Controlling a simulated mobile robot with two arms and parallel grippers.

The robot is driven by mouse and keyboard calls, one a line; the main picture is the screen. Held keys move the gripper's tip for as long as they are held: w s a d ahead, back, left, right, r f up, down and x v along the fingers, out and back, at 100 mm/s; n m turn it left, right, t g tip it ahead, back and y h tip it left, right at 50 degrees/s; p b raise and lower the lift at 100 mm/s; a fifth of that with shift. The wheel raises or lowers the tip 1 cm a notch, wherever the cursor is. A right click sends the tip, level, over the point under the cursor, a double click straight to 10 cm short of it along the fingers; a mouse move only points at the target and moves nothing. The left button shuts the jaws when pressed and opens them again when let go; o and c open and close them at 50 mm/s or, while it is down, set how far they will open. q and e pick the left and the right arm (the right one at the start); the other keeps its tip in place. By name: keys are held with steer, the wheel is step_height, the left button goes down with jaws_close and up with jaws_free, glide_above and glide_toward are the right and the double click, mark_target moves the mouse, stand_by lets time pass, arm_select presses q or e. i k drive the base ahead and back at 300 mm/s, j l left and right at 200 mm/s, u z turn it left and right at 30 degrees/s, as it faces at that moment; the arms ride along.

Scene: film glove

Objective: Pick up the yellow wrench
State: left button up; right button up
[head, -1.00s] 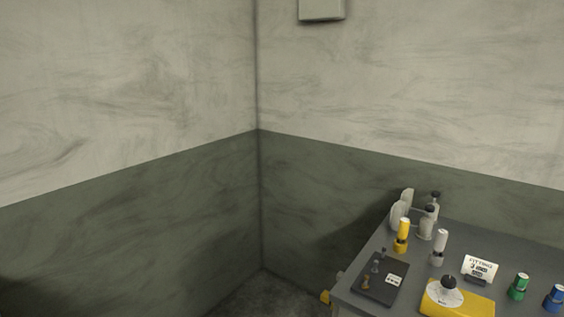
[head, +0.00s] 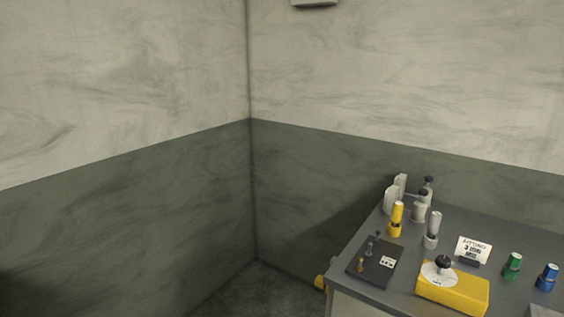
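I cannot make out a clear wrench shape in the head view. An upright yellow piece (head: 396,217) with a lighter yellow top stands on the grey table (head: 345,286) toward its back left. A yellow box (head: 452,291) with a round white disc and black knob lies near the front. Neither of my grippers is in view.
A dark tray (head: 373,262) with small pegs lies at the table's left. Walls meet in a corner behind. Floor shows left of the table.

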mark_target(397, 214)
steer(key=i+z, duration=0.2)
steer(key=z, duration=0.15)
steer(key=i+z, duration=0.2)
steer(key=z, duration=0.2)
